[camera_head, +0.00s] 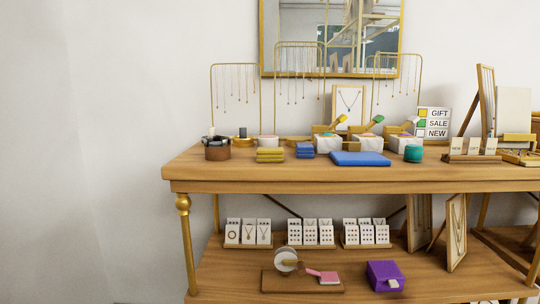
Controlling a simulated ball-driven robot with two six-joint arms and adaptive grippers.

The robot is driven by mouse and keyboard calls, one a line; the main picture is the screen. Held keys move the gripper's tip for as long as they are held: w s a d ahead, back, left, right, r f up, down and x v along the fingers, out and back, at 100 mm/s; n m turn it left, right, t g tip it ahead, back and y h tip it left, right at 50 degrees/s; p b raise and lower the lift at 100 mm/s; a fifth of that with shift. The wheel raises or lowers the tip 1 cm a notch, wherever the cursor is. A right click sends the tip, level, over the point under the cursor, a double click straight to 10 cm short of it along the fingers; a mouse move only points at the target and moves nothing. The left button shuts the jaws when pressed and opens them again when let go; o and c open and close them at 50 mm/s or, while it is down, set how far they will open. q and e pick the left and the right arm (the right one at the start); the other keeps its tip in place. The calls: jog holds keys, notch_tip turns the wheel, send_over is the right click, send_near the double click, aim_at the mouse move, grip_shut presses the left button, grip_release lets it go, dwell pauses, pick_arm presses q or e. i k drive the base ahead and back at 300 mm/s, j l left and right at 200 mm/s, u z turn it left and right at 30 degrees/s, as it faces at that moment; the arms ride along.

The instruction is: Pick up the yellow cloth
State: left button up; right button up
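The yellow cloth (270,155) looks like a small folded stack. It lies on the wooden table top near the front edge, left of centre. A similar blue folded stack (305,150) lies to its right, and a larger flat blue item (360,159) lies further right. Neither of my grippers shows in the head view.
A dark and brown round container (217,148) stands left of the yellow cloth. White boxes (328,144) and a teal pot (413,153) stand to the right. Gold necklace stands (211,90) rise behind. The lower shelf (225,280) holds a purple box (384,276).

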aim_at(264, 154)
jog(key=z, duration=0.3)
jog(key=i+j+z, duration=0.1)
jog(key=j+z, duration=0.55)
jog(key=z, duration=0.25)
jog(key=j+z, duration=0.45)
jog(key=i+l, duration=0.05)
